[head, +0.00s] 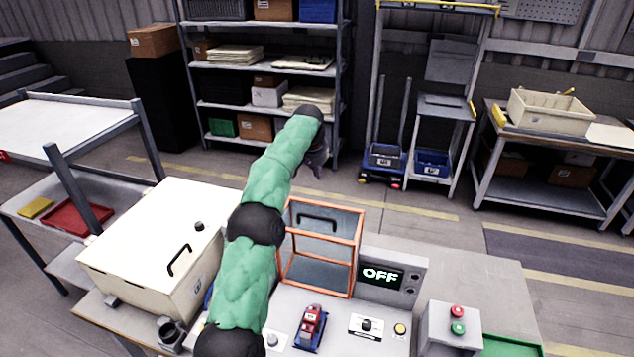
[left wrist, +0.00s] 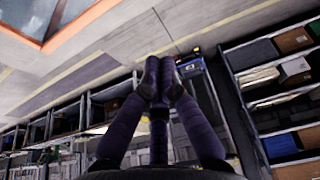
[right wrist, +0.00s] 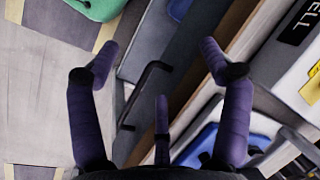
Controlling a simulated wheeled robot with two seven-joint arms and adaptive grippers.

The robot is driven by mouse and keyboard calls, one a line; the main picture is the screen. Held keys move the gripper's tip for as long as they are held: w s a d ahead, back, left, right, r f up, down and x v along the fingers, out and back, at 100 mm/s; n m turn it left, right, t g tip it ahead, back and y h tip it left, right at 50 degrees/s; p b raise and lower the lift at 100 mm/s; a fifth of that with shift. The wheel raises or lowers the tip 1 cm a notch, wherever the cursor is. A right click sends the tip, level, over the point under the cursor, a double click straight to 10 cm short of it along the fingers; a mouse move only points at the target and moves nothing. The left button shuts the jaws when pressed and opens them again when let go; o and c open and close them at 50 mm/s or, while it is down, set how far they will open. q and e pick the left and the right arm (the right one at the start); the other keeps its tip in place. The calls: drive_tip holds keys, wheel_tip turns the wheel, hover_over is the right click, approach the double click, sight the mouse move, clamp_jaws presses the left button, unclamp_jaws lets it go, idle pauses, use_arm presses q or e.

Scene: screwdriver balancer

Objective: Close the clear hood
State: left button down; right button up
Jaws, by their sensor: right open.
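The clear hood (head: 338,248), a see-through box with an orange frame, stands on the grey bench unit, with a black handle (head: 318,222) on its upper side. My left arm crosses in front of its left part, and I cannot tell how far the hood is open. My left gripper (head: 316,165) is beyond the hood, above its far edge and apart from it. In the left wrist view its fingers (left wrist: 159,78) meet with nothing seen between them; an orange frame corner (left wrist: 75,22) shows at top left. My right gripper (right wrist: 158,58) is open and shows only in its wrist view, near a dark bar handle.
An OFF display (head: 381,275) stands right of the hood. A red and blue device (head: 311,327), a knob panel (head: 366,326) and a red-green button box (head: 457,322) are in front. A cream lidded box (head: 150,240) stands left. Open floor lies behind the bench.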

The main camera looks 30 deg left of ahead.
use_arm(q)
wheel_tip(320, 180, down, 8)
drive_tip(key=b, duration=0.3)
drive_tip(key=shift+s, duration=0.45)
drive_tip(key=shift+d+f, duration=0.1)
idle(0.6)
